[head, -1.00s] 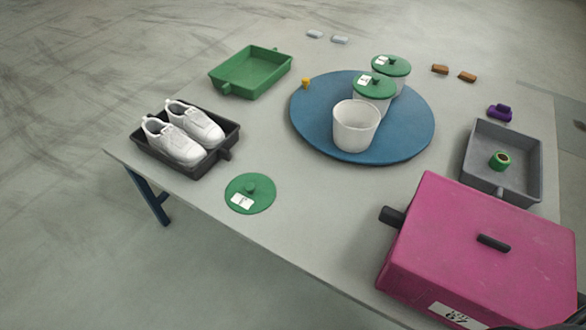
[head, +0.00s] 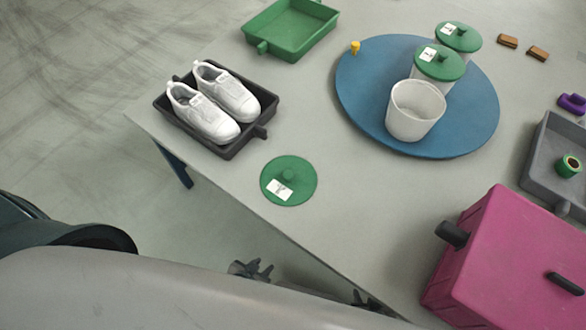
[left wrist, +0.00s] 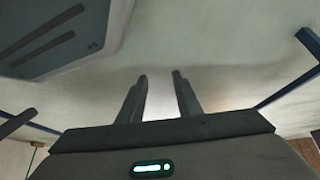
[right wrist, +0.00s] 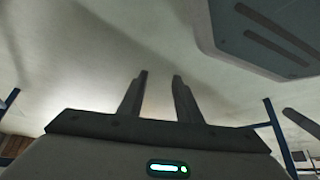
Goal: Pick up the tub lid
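The loose tub lid (head: 301,168) is a round green disc with a knob and a white label. It lies flat on the table near the front edge. An open white tub (head: 413,115) stands on the blue round board. My left gripper (head: 252,269) is below and left of the lid, apart from it, beyond the table edge. My right gripper (head: 366,301) is partly hidden at the lower middle, also off the table edge. Both wrist views show spread, empty fingers, for the left gripper (left wrist: 160,78) and the right gripper (right wrist: 161,78).
White shoes (head: 215,105) sit in a dark tray (head: 240,149) left of the lid. A pink box (head: 510,250) stands at the right. Table between lid and pink box is clear.

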